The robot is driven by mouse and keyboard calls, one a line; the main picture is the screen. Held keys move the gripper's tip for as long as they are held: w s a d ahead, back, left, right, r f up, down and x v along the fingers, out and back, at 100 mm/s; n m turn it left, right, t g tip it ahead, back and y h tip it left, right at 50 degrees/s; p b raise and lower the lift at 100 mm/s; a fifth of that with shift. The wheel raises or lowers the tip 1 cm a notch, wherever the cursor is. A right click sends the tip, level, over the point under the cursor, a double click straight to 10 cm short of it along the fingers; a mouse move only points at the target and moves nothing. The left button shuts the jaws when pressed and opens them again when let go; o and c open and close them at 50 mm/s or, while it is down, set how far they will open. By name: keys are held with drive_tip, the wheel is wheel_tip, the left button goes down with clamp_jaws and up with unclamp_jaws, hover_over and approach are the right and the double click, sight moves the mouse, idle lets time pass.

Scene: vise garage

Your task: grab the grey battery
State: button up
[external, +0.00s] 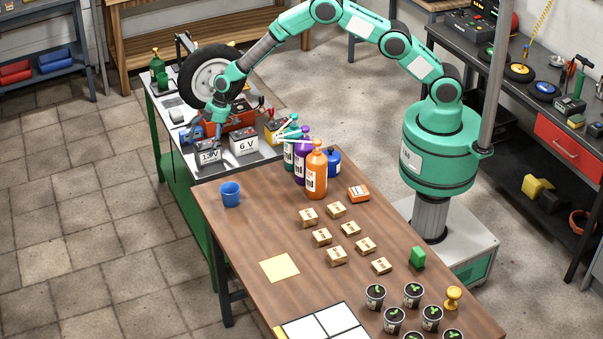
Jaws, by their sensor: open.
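A grey battery (208,154) with a white label reading in volts stands at the near left of the metal-topped green bench. A second battery (244,144), marked 6 V, stands just right of it. A third, yellowish battery (273,131) is farther right, partly hidden by bottles. My gripper (214,132) points down from above, just behind and over the grey battery. It is open and appears empty. Its fingertips are small here, and I cannot tell whether they touch the battery.
A wheel (208,76) stands behind my gripper, with a red toolbox (240,117) close by. A blue object (190,133) is beside the gripper. Tall bottles (316,172) and a blue cup (230,194) stand on the wooden table (230,250) in front. Small boxes and potted seedlings are farther right.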

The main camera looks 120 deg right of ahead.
sight(205, 142)
drive_tip(key=shift+w+f, duration=0.1)
drive_tip(key=shift+f, duration=0.05)
idle(0.4)
drive_tip(key=c, duration=1.9)
drive_tip(key=shift+c, duration=0.7)
drive_tip(key=shift+w+r, duration=0.1)
drive_tip(key=shift+r, duration=0.2)
drive_tip(key=shift+r+p, duration=1)
drive_tip(key=shift+r, duration=3.85)
